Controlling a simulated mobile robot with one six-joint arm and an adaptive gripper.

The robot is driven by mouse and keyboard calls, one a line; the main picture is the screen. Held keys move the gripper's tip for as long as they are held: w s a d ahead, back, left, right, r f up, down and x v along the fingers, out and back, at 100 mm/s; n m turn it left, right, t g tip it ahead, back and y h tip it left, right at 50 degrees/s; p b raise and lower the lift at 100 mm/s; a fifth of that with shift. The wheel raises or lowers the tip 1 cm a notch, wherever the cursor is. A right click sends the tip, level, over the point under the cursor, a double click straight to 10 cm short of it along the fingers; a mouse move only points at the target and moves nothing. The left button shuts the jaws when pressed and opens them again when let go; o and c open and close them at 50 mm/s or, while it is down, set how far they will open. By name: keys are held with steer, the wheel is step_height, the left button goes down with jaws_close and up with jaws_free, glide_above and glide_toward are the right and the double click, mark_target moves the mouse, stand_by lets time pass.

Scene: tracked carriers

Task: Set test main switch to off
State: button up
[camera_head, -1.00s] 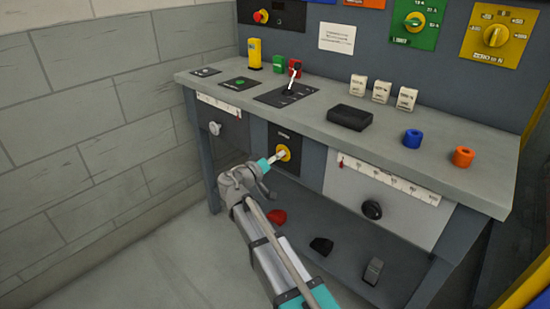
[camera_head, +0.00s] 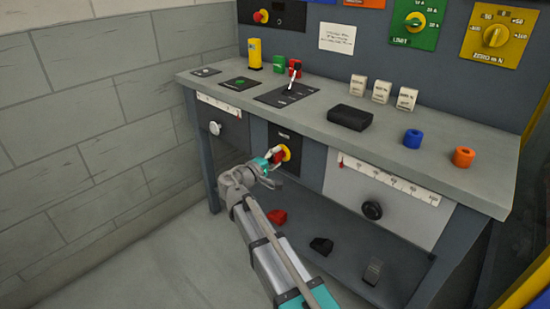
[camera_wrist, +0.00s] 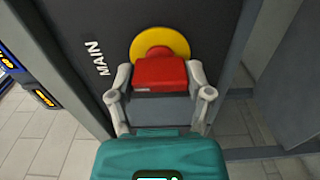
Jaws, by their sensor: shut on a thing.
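The main switch is a red handle (camera_wrist: 160,75) on a yellow round plate (camera_wrist: 166,40), set in a dark panel (camera_wrist: 85,20) lettered "MAIN" on the bench front. In the head view the red handle (camera_head: 278,156) sits low at the bench's middle, with the yellow plate (camera_head: 285,152) behind it. My gripper (camera_wrist: 160,85) is shut on the red handle, one finger at each side of it. The head view also shows my gripper (camera_head: 272,158) at the switch. The fingers partly hide the handle's sides.
A white drawer-like panel (camera_head: 400,215) with a scale and black knob (camera_head: 372,210) is right of the switch. A grey knob (camera_head: 215,128) is to the left. Red (camera_head: 277,217) and black (camera_head: 321,245) items lie on the lower shelf. The bench top (camera_head: 330,130) overhangs the switch.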

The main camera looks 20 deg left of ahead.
steer(key=shift+w+a, duration=0.1)
stand_by(0.3)
steer(key=o, duration=1.1)
steer(key=shift+o, duration=0.2)
steer(key=v, duration=1.2)
